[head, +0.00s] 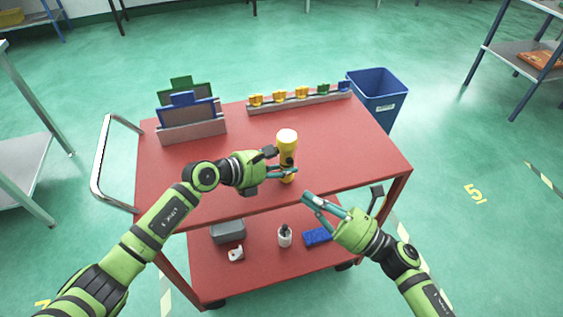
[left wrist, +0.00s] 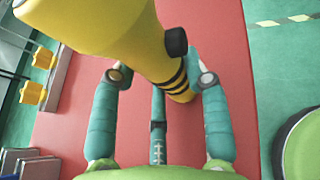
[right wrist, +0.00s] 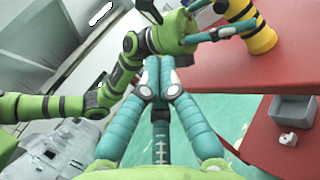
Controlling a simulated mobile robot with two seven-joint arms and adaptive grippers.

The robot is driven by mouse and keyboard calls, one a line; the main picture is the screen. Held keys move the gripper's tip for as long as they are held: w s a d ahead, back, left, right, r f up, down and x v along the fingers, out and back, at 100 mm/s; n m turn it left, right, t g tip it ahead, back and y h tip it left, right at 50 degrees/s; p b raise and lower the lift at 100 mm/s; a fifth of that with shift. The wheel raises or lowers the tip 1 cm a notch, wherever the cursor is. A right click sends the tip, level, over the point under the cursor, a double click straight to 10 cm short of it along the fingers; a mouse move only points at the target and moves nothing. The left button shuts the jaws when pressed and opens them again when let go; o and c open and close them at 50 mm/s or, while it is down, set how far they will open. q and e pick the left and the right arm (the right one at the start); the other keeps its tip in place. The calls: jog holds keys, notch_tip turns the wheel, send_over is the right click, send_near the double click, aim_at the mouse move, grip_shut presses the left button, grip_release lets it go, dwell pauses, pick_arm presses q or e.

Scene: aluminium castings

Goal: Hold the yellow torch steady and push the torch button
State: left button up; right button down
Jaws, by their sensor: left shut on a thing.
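The yellow torch (head: 287,141) stands upright over the red cart top, its wide head up and black bands lower down. In the left wrist view the torch (left wrist: 138,40) lies between the finger pads, and its black button (left wrist: 176,41) shows on the side. My left gripper (head: 282,163) is shut on the torch's body. My right gripper (head: 305,197) is shut and empty, its fingertips together near the cart's front edge, below and right of the torch and apart from it. In the right wrist view the torch (right wrist: 262,40) shows at the upper right, partly cut off.
The red cart top (head: 350,155) is mostly clear. A rack with green and blue panels (head: 190,112) stands at the back left. A rail with coloured clips (head: 300,101) lies along the back. A blue bin (head: 377,98) stands beyond the right. The lower shelf (head: 260,265) holds small items.

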aim_at(290, 161)
jog(key=shift+w+a+f+n+g, duration=0.15)
jog(key=shift+w+a+n+g, duration=0.25)
jog(key=shift+w, duration=0.9)
jog(key=shift+w+a+f+n+g, duration=0.2)
jog(key=shift+w+a+n, duration=0.25)
jog(key=shift+w, duration=0.8)
jog(key=shift+w+a+f+n+g, duration=0.15)
jog(key=shift+w+a+n+g, duration=0.25)
jog(key=shift+w, duration=0.9)
jog(key=shift+w+a, duration=0.2)
jog(key=shift+w, duration=0.25)
jog(key=shift+w+a, duration=0.1)
jog(key=shift+w, duration=0.15)
jog(key=shift+s, duration=0.1)
jog(key=shift+s+d, duration=0.25)
jog(key=shift+s, duration=0.35)
